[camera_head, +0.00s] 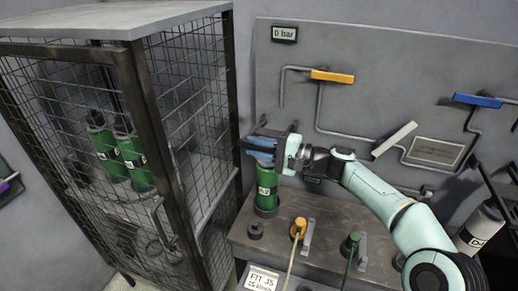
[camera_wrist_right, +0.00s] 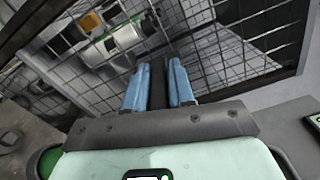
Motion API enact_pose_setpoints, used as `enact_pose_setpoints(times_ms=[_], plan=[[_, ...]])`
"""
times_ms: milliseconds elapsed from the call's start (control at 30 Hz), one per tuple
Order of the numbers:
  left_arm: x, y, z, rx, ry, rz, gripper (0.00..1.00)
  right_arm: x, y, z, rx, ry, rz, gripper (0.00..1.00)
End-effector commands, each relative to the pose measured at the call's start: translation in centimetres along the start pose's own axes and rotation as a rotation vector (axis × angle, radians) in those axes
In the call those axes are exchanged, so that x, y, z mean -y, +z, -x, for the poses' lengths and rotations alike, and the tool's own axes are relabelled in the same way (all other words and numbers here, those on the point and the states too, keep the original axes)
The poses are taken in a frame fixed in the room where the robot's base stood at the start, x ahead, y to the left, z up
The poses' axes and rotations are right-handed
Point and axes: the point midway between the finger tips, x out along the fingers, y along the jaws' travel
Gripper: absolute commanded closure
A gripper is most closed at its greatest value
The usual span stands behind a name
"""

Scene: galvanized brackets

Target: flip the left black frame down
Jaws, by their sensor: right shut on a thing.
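The left black frame (camera_head: 268,131) is on the back panel above a green bottle (camera_head: 266,190) in the head view. My right gripper (camera_head: 257,147) has its blue fingers at this frame and is shut on it. The fingers and hand hide much of the frame. The frame is hard to make out there. My left gripper is not in view.
A mesh cage (camera_head: 180,120) with green bottles (camera_head: 130,152) stands left of the gripper. A second black frame (camera_head: 492,185) and a white bottle (camera_head: 480,228) are at right.

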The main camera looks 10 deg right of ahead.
Motion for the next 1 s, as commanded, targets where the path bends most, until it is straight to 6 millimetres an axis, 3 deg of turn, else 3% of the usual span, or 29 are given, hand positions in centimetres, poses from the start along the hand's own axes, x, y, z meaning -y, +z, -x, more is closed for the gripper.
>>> enact_pose_setpoints(times_ms=[33, 100, 300, 600, 1000], plan=[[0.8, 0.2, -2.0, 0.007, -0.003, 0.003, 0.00, -1.7, -0.2, 0.1, 0.000, 0.001, 0.029, 1.00], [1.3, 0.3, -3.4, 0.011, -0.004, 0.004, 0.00, -2.6, -0.3, 0.0, 0.000, 0.002, 0.073, 1.00], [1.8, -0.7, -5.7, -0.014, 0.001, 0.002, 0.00, -4.7, -0.5, 0.0, 0.001, 0.001, 0.161, 1.00], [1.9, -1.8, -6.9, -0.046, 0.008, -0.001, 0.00, -6.2, -1.0, 0.0, 0.001, 0.001, 0.157, 1.00], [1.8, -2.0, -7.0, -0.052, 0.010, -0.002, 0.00, -6.7, -1.2, 0.0, 0.000, 0.006, 0.152, 1.00]])
